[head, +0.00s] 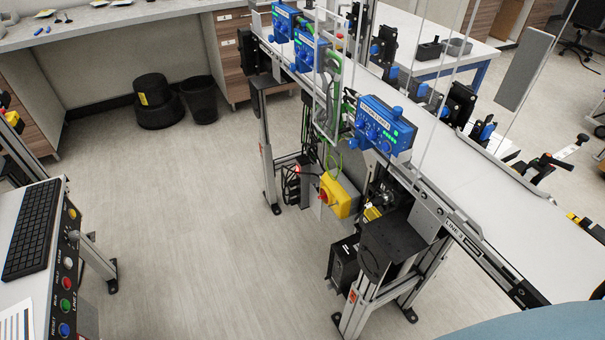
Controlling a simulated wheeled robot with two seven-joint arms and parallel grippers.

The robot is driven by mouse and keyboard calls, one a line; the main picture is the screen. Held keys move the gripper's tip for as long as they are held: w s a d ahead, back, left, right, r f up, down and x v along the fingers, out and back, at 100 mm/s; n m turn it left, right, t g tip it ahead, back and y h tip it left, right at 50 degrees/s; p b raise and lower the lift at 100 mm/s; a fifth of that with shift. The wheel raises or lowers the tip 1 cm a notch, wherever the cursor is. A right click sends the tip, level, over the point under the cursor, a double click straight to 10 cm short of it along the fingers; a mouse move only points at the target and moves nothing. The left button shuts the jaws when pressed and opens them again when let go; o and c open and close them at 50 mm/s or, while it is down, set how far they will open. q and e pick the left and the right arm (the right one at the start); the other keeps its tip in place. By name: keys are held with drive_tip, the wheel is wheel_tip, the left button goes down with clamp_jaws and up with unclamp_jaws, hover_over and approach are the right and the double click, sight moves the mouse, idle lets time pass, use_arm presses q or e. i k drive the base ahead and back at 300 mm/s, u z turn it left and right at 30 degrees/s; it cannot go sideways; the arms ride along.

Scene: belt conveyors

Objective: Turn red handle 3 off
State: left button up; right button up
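A yellow switch box (341,197) is mounted low on the side of the belt conveyor's frame, in the middle of the head view. A small red handle (325,195) sits on its left face. The handle is too small for me to tell its exact turn position or any number on it. The conveyor (470,174) carries a "LINE 3" label on its near side rail. Neither of my grippers shows in this view, and nothing is seen touching the handle.
A blue control box (385,127) with green lights stands above the switch box, near thin grey uprights. A keyboard console (85,262) stands at lower left. A black bin (199,99) and a black stool (157,103) are at the back. The floor left of the conveyor is clear.

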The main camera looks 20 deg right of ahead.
sight(324, 195)
drive_tip(key=i, duration=3.5)
drive_tip(key=z, duration=4.1)
